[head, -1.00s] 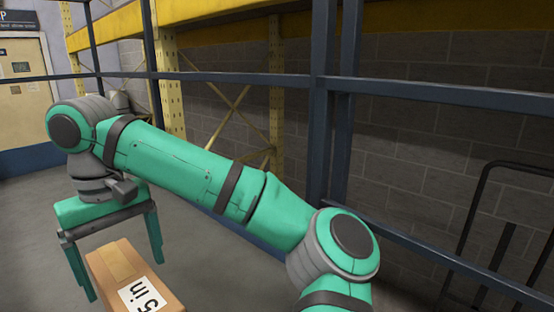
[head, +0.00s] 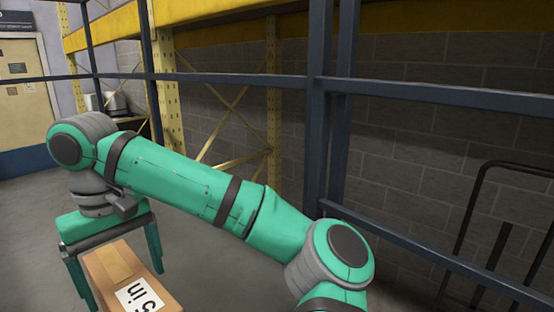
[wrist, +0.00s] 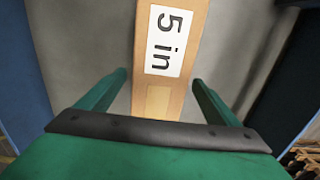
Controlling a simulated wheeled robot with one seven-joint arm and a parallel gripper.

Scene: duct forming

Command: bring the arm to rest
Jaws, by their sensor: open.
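My gripper (head: 124,285) hangs at the lower left of the head view, at the end of my green arm. It points down with its two fingers apart. A long brown cardboard box (head: 108,270) with a white "5 in" label shows beside and between the fingers in the head view. In the wrist view, the box (wrist: 158,100) runs up between the open fingers (wrist: 158,80), with a gap on either side. The fingers do not grip it. Its height relative to the fingertips is hard to tell, and the box's near end is cut off by the frame.
A dark blue metal frame (head: 322,120) crosses the view close behind my arm. A yellow rack (head: 275,110) stands before a grey block wall (head: 400,150). A black cart handle (head: 478,190) is at the right. Grey floor (head: 25,230) is clear at the left.

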